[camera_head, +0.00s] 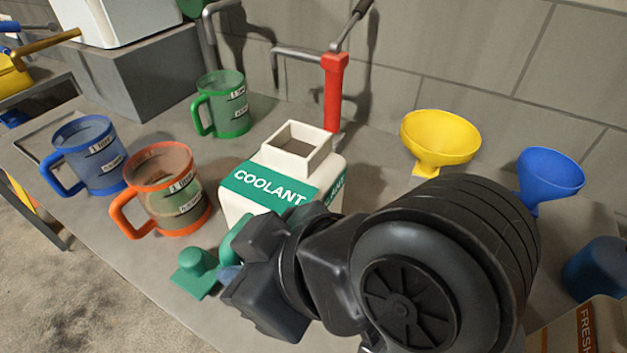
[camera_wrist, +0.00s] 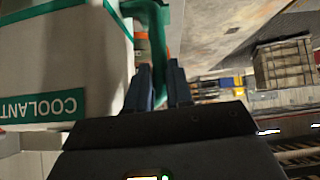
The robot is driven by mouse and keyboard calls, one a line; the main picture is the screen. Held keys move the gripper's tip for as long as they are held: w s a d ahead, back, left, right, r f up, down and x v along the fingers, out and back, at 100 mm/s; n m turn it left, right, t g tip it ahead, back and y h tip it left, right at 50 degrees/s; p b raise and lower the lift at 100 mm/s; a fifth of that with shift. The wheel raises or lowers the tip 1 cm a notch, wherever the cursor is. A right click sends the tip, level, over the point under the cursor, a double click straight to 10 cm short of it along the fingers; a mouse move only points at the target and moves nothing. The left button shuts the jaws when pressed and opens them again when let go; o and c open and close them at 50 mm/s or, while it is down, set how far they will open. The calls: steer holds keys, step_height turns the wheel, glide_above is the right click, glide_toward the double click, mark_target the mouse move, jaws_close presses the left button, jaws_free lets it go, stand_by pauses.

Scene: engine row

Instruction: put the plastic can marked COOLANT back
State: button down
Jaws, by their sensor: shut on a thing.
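The white plastic can marked COOLANT (camera_head: 237,209) has a green label band and a square opening on top. It stands roughly upright in the head view, its lower part hidden behind my arm. In the wrist view the can (camera_wrist: 85,55) fills the left side, with its label reading COOLANT. My gripper (camera_wrist: 160,85) is shut on the can's green handle (camera_wrist: 155,30). In the head view my wrist covers the fingers, and part of the handle (camera_head: 237,236) shows. I cannot tell whether the can touches the bench.
A green knobbed piece (camera_head: 195,272) lies at the bench's front edge. Orange (camera_head: 170,190), blue (camera_head: 92,155) and green (camera_head: 222,105) jugs stand left. A red hand pump (camera_head: 335,92) rises behind the can. Yellow (camera_head: 440,140) and blue (camera_head: 550,175) funnels stand right.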

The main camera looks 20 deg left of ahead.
steer(key=shift+f, duration=2.75)
steer(key=c, duration=1)
jaws_free()
steer(key=shift+f, duration=0.1)
steer(key=p+v, duration=0.1)
steer(key=v, duration=1.1)
steer(key=shift+s, duration=0.1)
